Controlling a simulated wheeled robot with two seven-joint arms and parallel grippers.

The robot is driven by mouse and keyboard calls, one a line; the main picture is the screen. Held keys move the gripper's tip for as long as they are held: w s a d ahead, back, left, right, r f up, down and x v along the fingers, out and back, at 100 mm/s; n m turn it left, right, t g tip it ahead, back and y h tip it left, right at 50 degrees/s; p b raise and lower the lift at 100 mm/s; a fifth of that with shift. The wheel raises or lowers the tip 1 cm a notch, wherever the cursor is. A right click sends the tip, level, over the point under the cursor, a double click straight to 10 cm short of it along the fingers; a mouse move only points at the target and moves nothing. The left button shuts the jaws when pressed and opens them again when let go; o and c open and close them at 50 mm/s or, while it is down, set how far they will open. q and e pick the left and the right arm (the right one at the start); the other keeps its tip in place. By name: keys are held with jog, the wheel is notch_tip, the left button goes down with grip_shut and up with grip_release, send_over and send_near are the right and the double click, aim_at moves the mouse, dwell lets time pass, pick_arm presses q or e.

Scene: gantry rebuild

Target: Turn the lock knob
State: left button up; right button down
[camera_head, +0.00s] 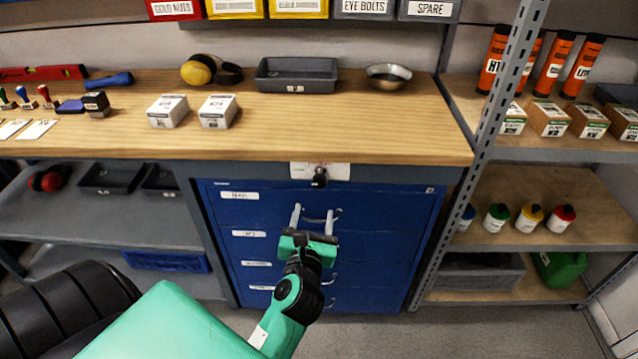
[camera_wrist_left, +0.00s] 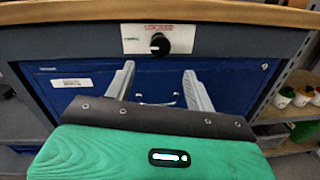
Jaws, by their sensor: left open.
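The lock knob (camera_head: 319,176) is a small black knob on a white label plate (camera_head: 300,170) under the workbench's front edge, above the blue drawers. It also shows in the left wrist view as a round black knob (camera_wrist_left: 160,44) at top centre, on the plate with red and green marks. My left gripper (camera_head: 314,215) is open and empty, in front of the top drawer and below the knob, apart from it. In the left wrist view its two grey fingers (camera_wrist_left: 158,82) point up, with the knob beyond and between them. My right gripper is not in view.
The blue drawer cabinet (camera_head: 390,215) has metal handles behind my left gripper. The wooden benchtop (camera_head: 300,135) overhangs above the knob and carries two white boxes, a grey tray and a bowl. A metal shelf post (camera_head: 487,130) stands to the right.

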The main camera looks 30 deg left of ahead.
aim_at(319, 184)
pick_arm(q)
jog(key=x, duration=1.1)
jog(key=shift+w+p, duration=0.1)
jog(key=shift+p, duration=0.3)
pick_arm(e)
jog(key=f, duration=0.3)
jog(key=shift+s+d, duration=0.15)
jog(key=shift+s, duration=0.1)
pick_arm(q)
jog(key=c, duration=1)
jog(key=shift+o, duration=0.2)
